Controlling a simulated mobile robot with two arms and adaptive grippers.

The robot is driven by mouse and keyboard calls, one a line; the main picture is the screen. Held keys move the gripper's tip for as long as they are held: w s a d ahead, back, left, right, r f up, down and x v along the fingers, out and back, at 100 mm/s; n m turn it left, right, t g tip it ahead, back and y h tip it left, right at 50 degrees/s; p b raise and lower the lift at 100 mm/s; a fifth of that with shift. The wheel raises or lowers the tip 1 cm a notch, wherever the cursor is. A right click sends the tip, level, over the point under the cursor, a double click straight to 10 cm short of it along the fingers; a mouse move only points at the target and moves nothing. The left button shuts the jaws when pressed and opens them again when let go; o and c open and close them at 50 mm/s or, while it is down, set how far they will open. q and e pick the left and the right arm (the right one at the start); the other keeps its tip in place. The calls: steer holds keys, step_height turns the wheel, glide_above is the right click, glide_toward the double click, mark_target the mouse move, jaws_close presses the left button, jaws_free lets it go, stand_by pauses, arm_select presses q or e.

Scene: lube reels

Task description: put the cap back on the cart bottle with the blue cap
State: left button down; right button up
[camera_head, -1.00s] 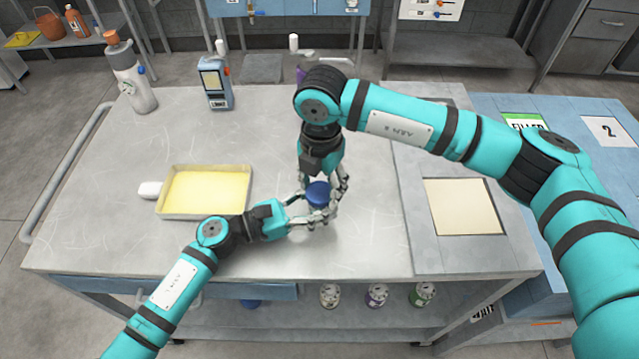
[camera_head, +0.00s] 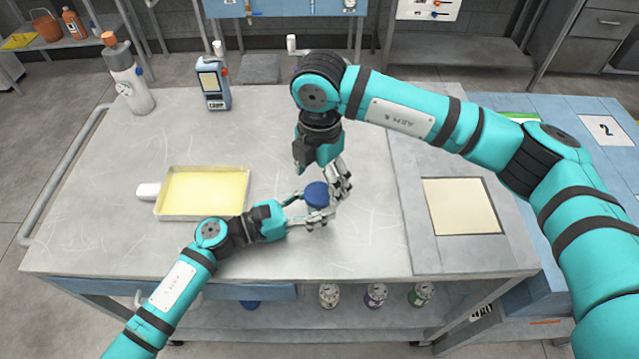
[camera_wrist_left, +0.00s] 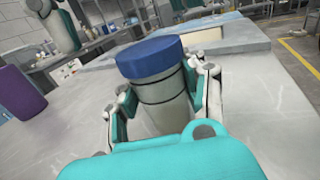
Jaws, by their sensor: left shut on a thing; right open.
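The bottle (camera_wrist_left: 162,105) is a pale cylinder with dark bands. The blue cap (camera_head: 316,195) sits on top of it, in line with the body, and also shows in the left wrist view (camera_wrist_left: 150,57). Whether it is fully tightened cannot be told. My left gripper (camera_head: 318,220) is shut on the bottle's body below the cap; its fingers flank the body in the left wrist view. My right gripper (camera_head: 342,187) is open, with its fingers just behind and to the right of the cap. The bottle's lower part is hidden by my left gripper.
A yellow-bottomed tray (camera_head: 203,192) lies left of the grippers. A handheld device (camera_head: 214,88) and a white bottle with an orange top (camera_head: 130,80) stand farther back. A beige panel (camera_head: 460,206) lies at right. A purple cylinder (camera_wrist_left: 18,95) shows in the left wrist view.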

step_height(320, 180, up, 10)
steer(key=shift+f, duration=0.2)
arm_select(q)
steer(key=c, duration=0.7)
jaws_free()
steer(key=shift+o, duration=0.2)
steer(key=v, duration=1.2)
steer(key=shift+f, duration=0.1)
